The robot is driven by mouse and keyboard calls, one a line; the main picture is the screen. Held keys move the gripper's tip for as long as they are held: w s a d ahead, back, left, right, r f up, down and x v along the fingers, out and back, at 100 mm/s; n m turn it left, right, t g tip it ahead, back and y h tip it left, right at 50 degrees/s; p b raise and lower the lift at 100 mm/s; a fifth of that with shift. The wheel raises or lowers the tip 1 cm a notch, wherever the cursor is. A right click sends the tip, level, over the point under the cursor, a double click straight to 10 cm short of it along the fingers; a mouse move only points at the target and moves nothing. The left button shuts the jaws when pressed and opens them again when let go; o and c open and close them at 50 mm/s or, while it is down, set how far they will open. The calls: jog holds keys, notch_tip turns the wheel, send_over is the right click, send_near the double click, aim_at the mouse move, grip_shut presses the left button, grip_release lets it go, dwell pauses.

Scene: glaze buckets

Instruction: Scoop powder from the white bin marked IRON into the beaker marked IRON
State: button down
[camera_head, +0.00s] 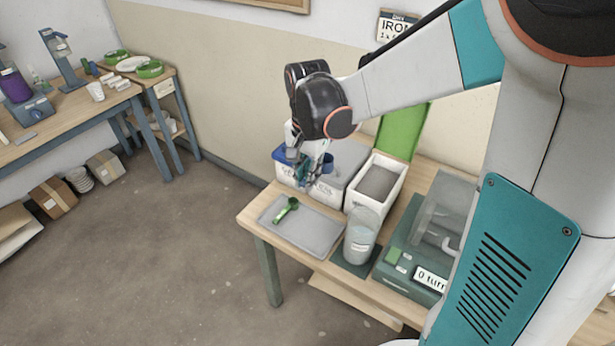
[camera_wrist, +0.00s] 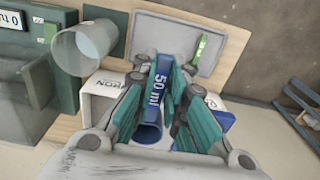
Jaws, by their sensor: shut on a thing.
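My gripper (camera_head: 310,178) is shut on a blue scoop marked 50 ml, whose handle (camera_wrist: 162,82) shows between the fingers in the wrist view. The scoop's round cup (camera_wrist: 149,134) hangs near my fingers. A white bin (camera_head: 353,197) holding grey powder (camera_head: 378,183) stands open to the right of my gripper. Its front also shows in the wrist view (camera_wrist: 103,103), with lettering that seems to end in RON. A clear beaker (camera_head: 361,235) stands upright in front of it and shows in the wrist view (camera_wrist: 85,47). The beaker's marking is too small to read.
A second white bin (camera_head: 287,178) with blue parts stands beneath my gripper. A grey tray (camera_head: 310,238) with a green scoop (camera_head: 287,210) lies at the table's front left. A green device (camera_head: 410,262) stands right of the beaker. A green panel (camera_head: 403,130) rises behind the open bin.

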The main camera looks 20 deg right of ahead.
jog(key=shift+r+p, duration=1.3)
jog(key=shift+r, duration=0.7)
jog(key=shift+f, duration=0.1)
